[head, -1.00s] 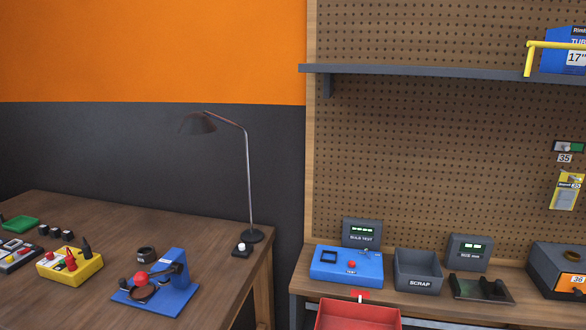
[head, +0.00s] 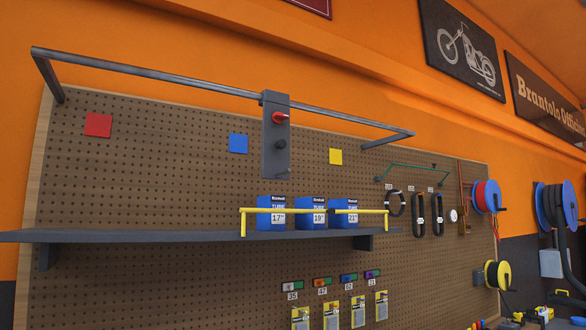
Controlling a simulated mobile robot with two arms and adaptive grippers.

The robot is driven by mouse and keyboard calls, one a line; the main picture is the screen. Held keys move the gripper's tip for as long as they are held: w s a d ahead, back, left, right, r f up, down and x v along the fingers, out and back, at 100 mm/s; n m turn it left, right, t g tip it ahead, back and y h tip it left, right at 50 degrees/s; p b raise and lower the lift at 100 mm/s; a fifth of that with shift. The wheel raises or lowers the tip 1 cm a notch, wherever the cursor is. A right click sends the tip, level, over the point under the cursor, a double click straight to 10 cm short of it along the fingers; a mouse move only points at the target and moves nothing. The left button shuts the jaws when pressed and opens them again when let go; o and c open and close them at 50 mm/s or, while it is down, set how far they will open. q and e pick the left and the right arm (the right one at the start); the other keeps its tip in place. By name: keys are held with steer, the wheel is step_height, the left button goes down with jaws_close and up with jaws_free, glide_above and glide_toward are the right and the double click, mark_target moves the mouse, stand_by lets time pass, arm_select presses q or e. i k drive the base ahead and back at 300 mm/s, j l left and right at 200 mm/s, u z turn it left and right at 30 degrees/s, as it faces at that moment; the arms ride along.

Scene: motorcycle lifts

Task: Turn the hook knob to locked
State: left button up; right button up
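A dark grey plate (head: 268,160) hangs from the long rail (head: 150,75) above the pegboard. It carries a red knob (head: 280,118) near its top and a dark round knob (head: 281,144) below. No writing on the plate is readable, so I cannot tell which knob is the hook knob or whether it is locked. Small hook units with coloured tags, such as the one marked 35 (head: 292,286), sit low on the pegboard with yellow packs hanging under them. Neither of my grippers is in view.
A grey shelf (head: 150,237) crosses the pegboard, with blue tube boxes (head: 313,213) behind a yellow rail (head: 262,210). Black loops (head: 394,203) hang to the right. The space below the plate, above the boxes, is clear.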

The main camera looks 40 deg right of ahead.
mark_target(277, 117)
steer(key=z, duration=1)
